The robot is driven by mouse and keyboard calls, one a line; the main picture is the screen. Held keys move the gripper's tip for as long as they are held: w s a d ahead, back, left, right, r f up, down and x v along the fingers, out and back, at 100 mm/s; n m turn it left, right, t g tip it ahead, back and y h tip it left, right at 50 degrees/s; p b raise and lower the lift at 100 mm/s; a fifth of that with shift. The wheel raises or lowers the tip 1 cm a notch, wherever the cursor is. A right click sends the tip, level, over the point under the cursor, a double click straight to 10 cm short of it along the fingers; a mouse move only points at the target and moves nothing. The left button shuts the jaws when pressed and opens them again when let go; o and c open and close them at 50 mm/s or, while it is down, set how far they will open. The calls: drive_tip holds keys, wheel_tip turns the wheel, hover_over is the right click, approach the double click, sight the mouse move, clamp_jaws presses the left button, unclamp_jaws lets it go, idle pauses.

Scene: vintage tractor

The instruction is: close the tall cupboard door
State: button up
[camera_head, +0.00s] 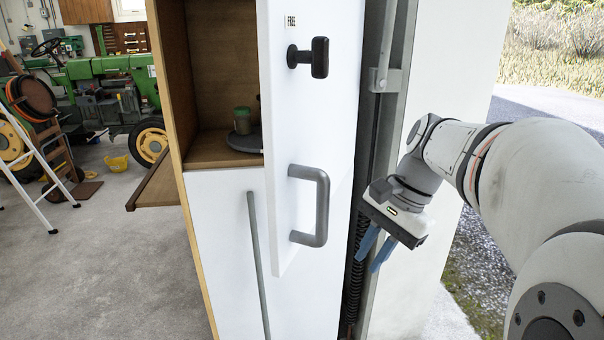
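The tall cupboard (170,120) has wooden sides, and its upper compartment shows open on the left. Its white door (280,120) stands ajar, with its free edge toward me and covering the right part of the opening. The door carries a grey D-shaped handle (322,207) and, above it, a black knob (319,57) beside the word FREE. My gripper (369,264) is to the right of the door and its handle, pointing down. Its two blue fingers are apart with nothing visible between them. It appears clear of the handle. The door's hinge side is not clearly visible.
A green jar (242,121) and a dark round object (245,140) sit inside the compartment. A lower white front (222,240) has a long grey bar. A wooden flap (158,186) juts out left. A metal post (385,120) and white wall stand right.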

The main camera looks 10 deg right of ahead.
drive_tip(key=w+d+r+m+y+p, duration=0.1)
drive_tip(key=d+r+m, duration=0.1)
drive_tip(key=r, duration=0.2)
drive_tip(key=w+d+r+m+y, duration=0.2)
drive_tip(key=r, duration=0.3)
drive_tip(key=w+d+r+m+y+p, duration=0.1)
drive_tip(key=d+r+m, duration=0.1)
drive_tip(key=d+r, duration=0.1)
drive_tip(key=shift+w+r+y+p, duration=0.2)
drive_tip(key=shift+r+y+p, duration=0.1)
drive_tip(key=shift+r, duration=0.4)
clamp_jaws()
drive_tip(key=a+r+x, duration=0.2)
drive_tip(key=x, duration=1.1)
drive_tip(key=shift+s+m+p, duration=0.25)
drive_tip(key=shift+m+p, duration=0.05)
drive_tip(key=shift+p, duration=0.15)
drive_tip(key=shift+r, duration=0.1)
